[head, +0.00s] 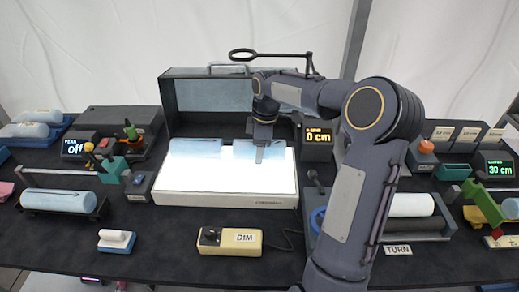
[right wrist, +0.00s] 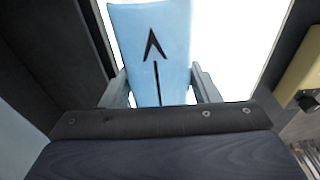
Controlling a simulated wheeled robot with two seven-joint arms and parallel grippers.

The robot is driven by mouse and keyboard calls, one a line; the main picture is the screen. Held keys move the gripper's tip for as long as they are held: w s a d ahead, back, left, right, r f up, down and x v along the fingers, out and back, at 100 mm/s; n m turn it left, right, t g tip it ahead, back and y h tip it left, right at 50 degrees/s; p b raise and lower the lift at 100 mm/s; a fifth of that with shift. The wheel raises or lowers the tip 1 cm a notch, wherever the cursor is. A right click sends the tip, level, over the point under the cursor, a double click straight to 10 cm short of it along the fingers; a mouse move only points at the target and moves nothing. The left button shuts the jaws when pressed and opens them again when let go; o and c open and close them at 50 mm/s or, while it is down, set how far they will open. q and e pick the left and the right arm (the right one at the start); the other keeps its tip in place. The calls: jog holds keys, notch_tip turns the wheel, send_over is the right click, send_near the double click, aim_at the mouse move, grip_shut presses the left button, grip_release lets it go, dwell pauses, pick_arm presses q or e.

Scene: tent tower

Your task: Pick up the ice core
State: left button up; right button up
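A pale blue ice core piece (head: 246,149) with a black arrow lies on the bright light box (head: 225,199). In the right wrist view the ice core (right wrist: 152,42) runs between the two fingers of my right gripper (right wrist: 160,90). The fingers stand one on each side of it, with thin bright slivers beside it, so the gripper looks open around it. In the head view my right gripper (head: 261,150) points down over the core and partly covers it. Another pale blue piece (head: 195,148) lies to its left on the light box. My left gripper is not in view.
A pale blue cylinder (head: 58,201) rests in a cradle at the left. A yellow DIM box (head: 230,241) stands in front of the light box. A raised lid (head: 200,95) stands behind it. A 0 cm display (head: 318,136) and a white roller (head: 412,205) are at the right.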

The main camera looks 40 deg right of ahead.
jog(key=c, duration=0.7)
